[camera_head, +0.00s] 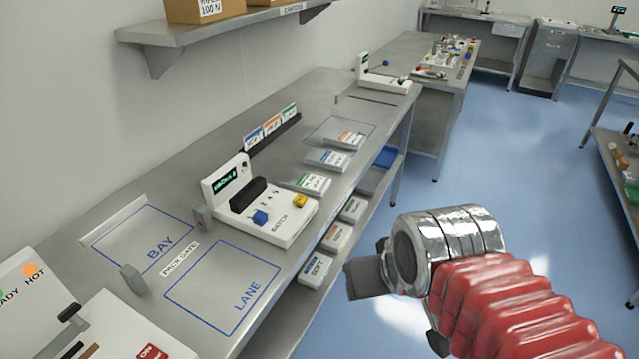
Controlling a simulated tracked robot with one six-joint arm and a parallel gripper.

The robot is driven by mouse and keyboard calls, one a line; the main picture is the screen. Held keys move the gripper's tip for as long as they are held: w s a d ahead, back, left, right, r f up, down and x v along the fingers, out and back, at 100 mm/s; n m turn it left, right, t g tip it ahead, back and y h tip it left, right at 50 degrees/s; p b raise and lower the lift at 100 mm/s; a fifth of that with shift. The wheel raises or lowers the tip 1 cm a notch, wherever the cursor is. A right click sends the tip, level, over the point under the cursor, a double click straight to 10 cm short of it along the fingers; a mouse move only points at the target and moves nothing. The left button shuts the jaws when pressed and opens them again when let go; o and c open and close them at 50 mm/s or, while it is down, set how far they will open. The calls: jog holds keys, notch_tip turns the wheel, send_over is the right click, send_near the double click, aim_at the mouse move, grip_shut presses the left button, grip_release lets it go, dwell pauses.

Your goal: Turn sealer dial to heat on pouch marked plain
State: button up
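A white machine with READY and HOT lamps, which looks like the sealer (35,285), is cut off at the lower left. Its HOT lamp is orange. A dark knob or lever (70,312) shows on it; I cannot tell whether this is the dial. I cannot read "plain" on any. My gripper (365,280) is right of the bench, apart from everything; its fingers are not clearly visible.
A white batch unit (285,235) with blue and yellow knobs stands mid-bench. Blue-outlined BAY (125,240) and LANE (205,310) areas are empty, with small grey posts (132,279) near them. More packs, one marked SOFT (314,270), lie on the lower shelf.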

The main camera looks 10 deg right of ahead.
dwell(0.9)
jog(key=shift+c, duration=1.8)
